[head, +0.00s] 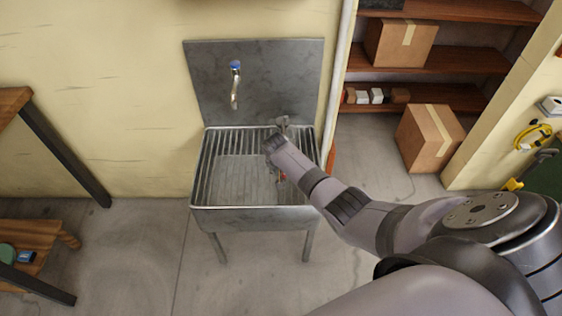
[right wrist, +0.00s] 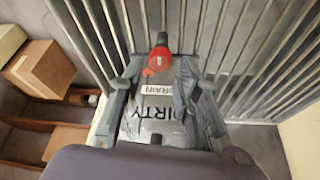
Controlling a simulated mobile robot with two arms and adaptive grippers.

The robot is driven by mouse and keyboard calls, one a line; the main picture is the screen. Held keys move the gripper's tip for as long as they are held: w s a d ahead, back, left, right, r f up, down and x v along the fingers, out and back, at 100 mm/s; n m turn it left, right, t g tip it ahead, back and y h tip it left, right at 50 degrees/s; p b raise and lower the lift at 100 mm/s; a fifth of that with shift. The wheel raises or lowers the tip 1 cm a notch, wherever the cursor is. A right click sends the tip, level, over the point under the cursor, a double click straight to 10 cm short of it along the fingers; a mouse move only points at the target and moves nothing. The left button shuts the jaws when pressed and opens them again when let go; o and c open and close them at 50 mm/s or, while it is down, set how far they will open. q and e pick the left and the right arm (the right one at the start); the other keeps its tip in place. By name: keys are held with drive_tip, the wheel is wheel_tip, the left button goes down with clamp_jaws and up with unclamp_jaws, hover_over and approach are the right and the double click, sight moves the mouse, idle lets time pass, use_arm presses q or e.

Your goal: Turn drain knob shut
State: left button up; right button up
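The drain knob (right wrist: 160,56) is red and shows in the right wrist view, above a plate (right wrist: 152,130) marked DRAIN and DIRTY. My right gripper (right wrist: 158,72) is open, with one finger on each side of the knob's red part; I cannot tell whether either finger touches it. In the head view my right gripper (head: 277,168) reaches down into the metal sink (head: 250,217), and a small red patch shows beside it. My wrist hides most of the knob there. My left gripper is not in view.
A tap with a blue top (head: 235,68) stands out from the sink's backplate (head: 280,70). Metal bars line the basin. A cardboard box (head: 428,138) sits on the floor right of the sink, below wooden shelves (head: 460,60). Wooden furniture (head: 15,100) stands at the left.

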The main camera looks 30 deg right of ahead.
drive_tip(key=v, duration=0.9)
drive_tip(key=shift+s+r, duration=0.1)
idle(0.3)
drive_tip(key=s+a+f+n+y, duration=0.1)
drive_tip(key=s+a+n, duration=0.25)
drive_tip(key=s, duration=0.45)
drive_tip(key=s+a+f+n+y, duration=0.1)
drive_tip(key=s+a+n, duration=0.2)
drive_tip(key=s+a, duration=0.35)
drive_tip(key=s+a+r+n+y, duration=0.1)
drive_tip(key=s+a+r+n, duration=0.15)
drive_tip(key=s, duration=0.65)
drive_tip(key=s+a+r+n, duration=0.2)
drive_tip(key=s+r, duration=0.2)
drive_tip(key=s, duration=0.4)
wheel_tip(320, 180, down, 24)
drive_tip(key=s+d+f+g, duration=0.2)
drive_tip(key=s+d+f, duration=0.1)
drive_tip(key=s+f, duration=1.4)
drive_tip(key=shift+s+d+f+n, duration=0.25)
drive_tip(key=shift+s+n, duration=0.15)
drive_tip(key=shift+s, duration=0.2)
